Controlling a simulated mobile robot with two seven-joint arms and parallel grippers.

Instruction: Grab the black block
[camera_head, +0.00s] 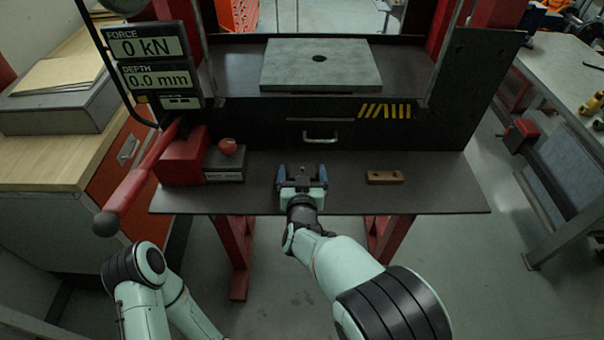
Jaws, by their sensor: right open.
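My right gripper (302,172) is over the dark shelf of the press, with its blue-grey fingers spread and pointing away from me. A small dark shape (303,172) shows between the fingers. It may be the black block, but it is too small and dark against the shelf to tell, and I cannot tell whether the fingers touch it. My left arm shows at the lower left, but its gripper is not in view.
A brown wooden block (384,177) lies right of the gripper. At left are a red pump body (184,160), a dark box with a red knob (227,147) and a long red lever (140,180). A grey plate (320,66) lies above the drawer handle (320,139).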

